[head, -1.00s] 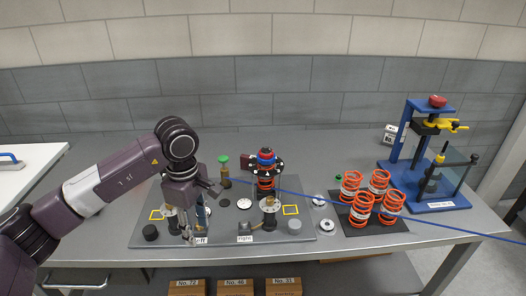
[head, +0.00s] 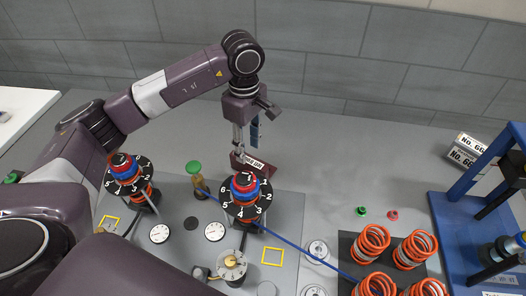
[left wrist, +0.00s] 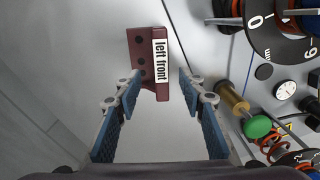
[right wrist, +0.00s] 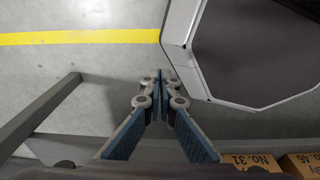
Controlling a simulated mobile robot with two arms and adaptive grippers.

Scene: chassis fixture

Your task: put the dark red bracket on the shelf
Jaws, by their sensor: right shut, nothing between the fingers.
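The dark red bracket (head: 258,165) lies at the back of the grey plate (head: 292,205), behind the dial units. In the left wrist view the bracket (left wrist: 136,50) shows holes and a white label reading "left front". My left gripper (head: 243,148) is just above the bracket, pointing down. In the left wrist view its blue fingers (left wrist: 160,82) are apart, with the bracket's near end between or just beyond their tips; I cannot tell contact. My right gripper (right wrist: 160,75) is shut and empty, over the floor near the boxes. I cannot make out the shelf for certain.
Two numbered dial units (head: 246,197) with red and blue tops stand on the plate near the bracket. Orange springs (head: 372,243) and a blue press (head: 455,228) are at right. Labelled boxes (right wrist: 245,160) show low down.

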